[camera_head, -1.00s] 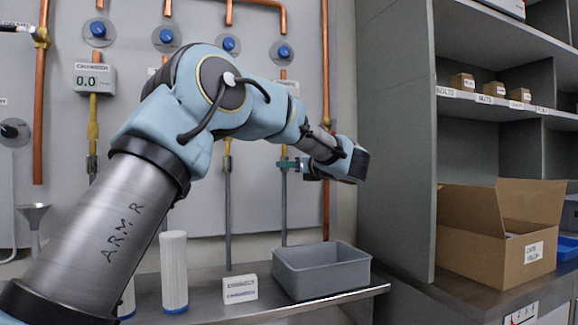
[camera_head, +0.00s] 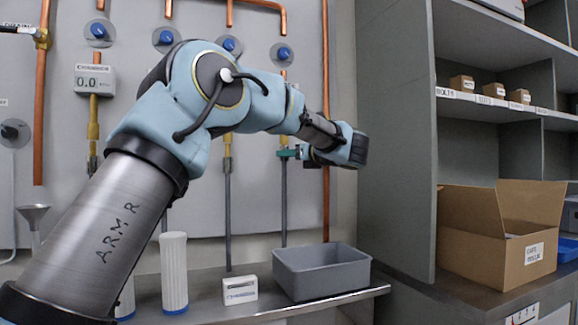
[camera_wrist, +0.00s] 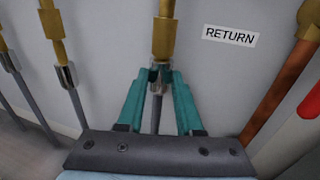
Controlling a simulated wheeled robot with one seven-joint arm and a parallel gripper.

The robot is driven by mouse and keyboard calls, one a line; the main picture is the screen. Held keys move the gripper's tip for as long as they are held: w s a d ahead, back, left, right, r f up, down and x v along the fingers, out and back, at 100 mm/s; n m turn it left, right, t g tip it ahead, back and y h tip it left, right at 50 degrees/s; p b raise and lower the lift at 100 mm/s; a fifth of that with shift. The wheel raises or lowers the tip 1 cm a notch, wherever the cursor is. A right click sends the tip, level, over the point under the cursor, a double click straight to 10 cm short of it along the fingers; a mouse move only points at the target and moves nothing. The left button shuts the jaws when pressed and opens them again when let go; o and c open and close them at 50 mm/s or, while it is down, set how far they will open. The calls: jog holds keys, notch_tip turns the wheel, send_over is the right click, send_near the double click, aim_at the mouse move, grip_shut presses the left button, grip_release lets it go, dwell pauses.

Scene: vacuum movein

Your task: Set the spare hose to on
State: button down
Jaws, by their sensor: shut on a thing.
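A grey hose (camera_head: 284,205) hangs down the wall panel in the head view. My gripper (camera_head: 288,153), with teal fingers, is at its upper end. In the wrist view, the fingertips (camera_wrist: 159,76) are shut on the silver end piece of this hose (camera_wrist: 156,115), directly below a brass fitting (camera_wrist: 163,38). The silver end appears to meet the fitting, but I cannot tell whether it is locked on. A label reading RETURN (camera_wrist: 230,36) is to the right of the fitting. No label naming the spare hose is readable.
More hoses hang to the left, one (camera_head: 228,205) in the head view. Several blue knobs (camera_head: 284,53) line the panel above. A grey bin (camera_head: 322,285) and white filter cartridge (camera_head: 174,275) stand on the shelf below. A copper pipe (camera_wrist: 280,90) runs close on the right.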

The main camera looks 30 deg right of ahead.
jog(key=shift+r, duration=0.4)
jog(key=c, duration=0.9)
grip_release()
jog(key=shift+r, duration=0.1)
jog(key=o, duration=0.3)
jog(key=shift+o, duration=0.2)
jog(key=shift+f, duration=0.2)
jog(key=s+d+b, duration=0.1)
jog(key=s+b, duration=0.1)
jog(key=s, duration=0.8)
jog(key=shift+s+d, duration=0.25)
jog(key=shift+s, duration=0.1)
